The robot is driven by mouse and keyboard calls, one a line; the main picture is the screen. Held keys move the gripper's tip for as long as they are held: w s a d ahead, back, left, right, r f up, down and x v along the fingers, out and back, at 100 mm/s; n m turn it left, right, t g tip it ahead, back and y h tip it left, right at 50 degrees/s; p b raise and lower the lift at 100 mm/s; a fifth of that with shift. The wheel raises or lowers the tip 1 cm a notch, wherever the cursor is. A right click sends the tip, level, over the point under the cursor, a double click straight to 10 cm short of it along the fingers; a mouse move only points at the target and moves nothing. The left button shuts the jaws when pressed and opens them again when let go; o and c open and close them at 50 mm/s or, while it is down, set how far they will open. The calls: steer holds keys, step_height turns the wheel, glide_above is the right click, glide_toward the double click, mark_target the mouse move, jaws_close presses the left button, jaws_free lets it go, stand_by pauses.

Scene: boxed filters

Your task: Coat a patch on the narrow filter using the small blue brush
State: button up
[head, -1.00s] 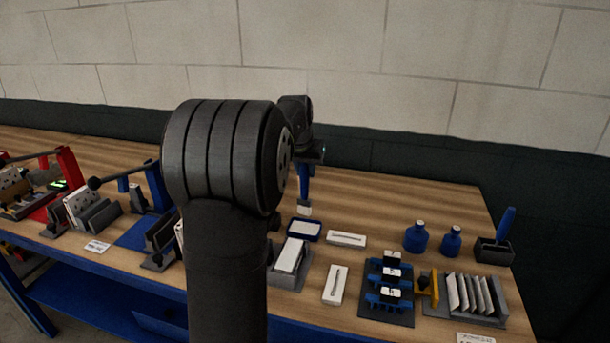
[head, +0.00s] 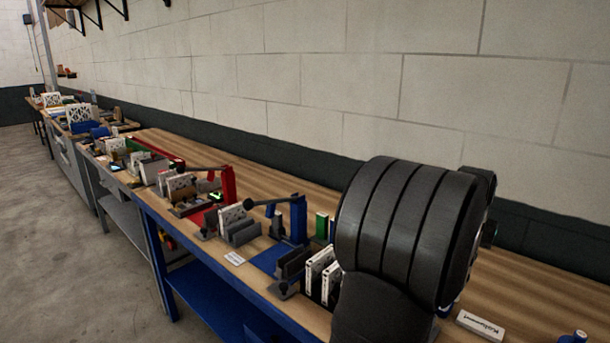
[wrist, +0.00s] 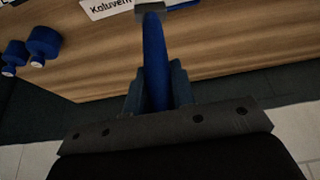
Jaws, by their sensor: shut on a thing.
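In the wrist view the small blue brush (wrist: 155,62) is between the fingers of my gripper (wrist: 156,88), which is shut on its handle. The brush's grey end points away from my gripper, beside a white piece lettered "Kaluvem…" (wrist: 105,8). I cannot see the bristles. In the head view my arm hides the gripper and most of the brush. White upright filter-like pieces (head: 318,270) stand just left of my arm. I cannot tell which piece is the narrow filter.
Two blue bottles (wrist: 43,40) show at the left of the wrist view. In the head view a blue lever press (head: 298,222) and a red one (head: 228,187) stand left of my arm. A white lettered piece (head: 480,325) lies at the right. Bare wood runs along the wall.

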steer(key=s, duration=1)
steer(key=w+a+r, duration=0.5)
steer(key=w+a, duration=0.3)
steer(key=w, duration=0.1)
steer(key=shift+f, duration=3.45)
steer(key=shift+s+a, duration=3.55)
steer(key=shift+s, duration=0.2)
steer(key=shift+w+d, duration=3.8)
step_height(320, 180, up, 8)
steer(key=shift+f, duration=0.25)
steer(key=shift+s+a, duration=0.1)
